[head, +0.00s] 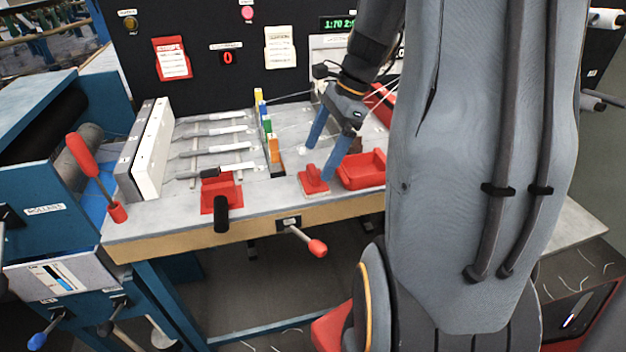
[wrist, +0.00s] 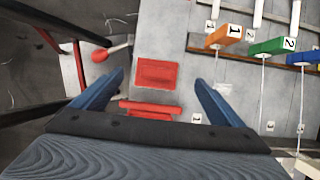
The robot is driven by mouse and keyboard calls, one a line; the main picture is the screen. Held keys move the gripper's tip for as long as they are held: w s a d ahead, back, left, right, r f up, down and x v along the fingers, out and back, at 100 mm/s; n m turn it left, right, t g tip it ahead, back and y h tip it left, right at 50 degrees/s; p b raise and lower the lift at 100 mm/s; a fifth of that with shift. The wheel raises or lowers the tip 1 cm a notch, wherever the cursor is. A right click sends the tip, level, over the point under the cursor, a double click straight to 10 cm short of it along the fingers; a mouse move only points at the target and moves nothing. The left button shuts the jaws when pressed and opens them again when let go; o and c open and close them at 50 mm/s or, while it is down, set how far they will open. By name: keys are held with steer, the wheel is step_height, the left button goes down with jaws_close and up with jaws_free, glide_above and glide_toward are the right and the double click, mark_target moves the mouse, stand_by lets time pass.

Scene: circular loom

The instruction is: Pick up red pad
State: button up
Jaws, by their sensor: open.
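The red pad (head: 313,184) is a small red block with a raised grip on top, lying on the grey tabletop near its front edge. In the wrist view the pad (wrist: 157,73) shows from above as a red rectangle. My gripper (head: 320,164) is open and points down just over the pad, its blue fingers spread apart. In the wrist view my gripper (wrist: 160,77) has the pad in line between its fingertips. Nothing is held. The height left between fingertips and pad is hard to tell.
A red tray (head: 362,184) stands just right of the pad. Orange, green and other numbered blocks (head: 274,150) stand in a row behind it. A red stand with a black handle (head: 221,212) is to the left. A red-tipped lever (head: 317,247) sticks out from the table front.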

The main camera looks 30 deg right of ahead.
mark_target(314, 169)
steer(key=x, duration=0.2)
steer(key=p+x, duration=0.1)
steer(key=x, duration=0.2)
steer(key=shift+s+a+f, duration=0.15)
steer(key=shift+s+f, duration=0.1)
steer(key=shift+f, duration=0.05)
steer(key=c, duration=1.3)
steer(key=shift+o, duration=0.2)
steer(key=shift+r, duration=0.15)
step_height(314, 169, up, 10)
steer(key=shift+f+b, duration=0.1)
steer(key=shift+b, duration=0.4)
